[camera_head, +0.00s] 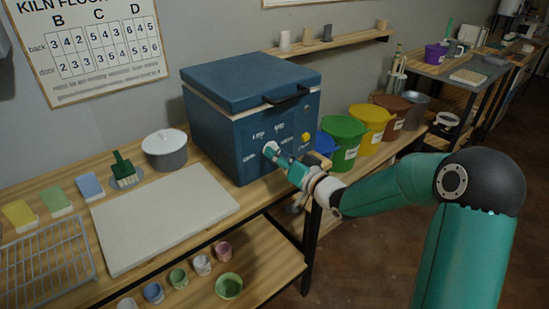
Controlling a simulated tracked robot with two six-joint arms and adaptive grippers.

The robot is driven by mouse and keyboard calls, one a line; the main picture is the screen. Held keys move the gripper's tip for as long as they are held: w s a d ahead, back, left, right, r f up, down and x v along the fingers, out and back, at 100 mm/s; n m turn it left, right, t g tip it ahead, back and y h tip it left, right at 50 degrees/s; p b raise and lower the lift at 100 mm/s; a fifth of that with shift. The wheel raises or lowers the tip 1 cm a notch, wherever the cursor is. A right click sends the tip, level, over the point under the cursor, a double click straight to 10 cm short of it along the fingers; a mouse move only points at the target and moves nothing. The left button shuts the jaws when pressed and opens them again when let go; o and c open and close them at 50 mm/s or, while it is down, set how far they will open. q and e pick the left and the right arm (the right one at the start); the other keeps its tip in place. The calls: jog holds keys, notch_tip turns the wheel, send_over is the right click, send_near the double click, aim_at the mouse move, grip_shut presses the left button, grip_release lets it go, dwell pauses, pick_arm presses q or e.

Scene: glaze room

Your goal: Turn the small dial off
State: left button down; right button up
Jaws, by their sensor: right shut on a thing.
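A blue kiln (212,125) with a closed lid stands on the wooden bench. Its front panel has a small pale dial (268,147) with white lettering around it, including LOW and MED. My right gripper (276,153) reaches in from the right and is shut on the dial. The fingers hide part of the dial, and I cannot tell which mark it points to. A yellow knob (306,137) sits farther right on the same panel. My left gripper is not in view.
Blue, green (343,138), yellow (371,120) and brown buckets stand right of the kiln, close behind my right arm. A pale board (165,212), a lidded pot (165,152) and a wire rack (45,262) lie to the left. Glaze cups stand on the lower shelf.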

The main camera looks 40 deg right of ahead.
jog(key=shift+d+r, duration=0.25)
jog(key=shift+r, duration=0.2)
jog(key=o, duration=1.2)
jog(key=shift+f, duration=0.1)
jog(key=shift+c, duration=0.2)
jog(key=shift+a+f, duration=0.1)
jog(key=shift+s, duration=0.1)
jog(key=s, duration=1.1)
jog(key=shift+s+d, duration=0.35)
jog(key=shift+d, duration=0.1)
jog(key=shift+f, duration=0.15)
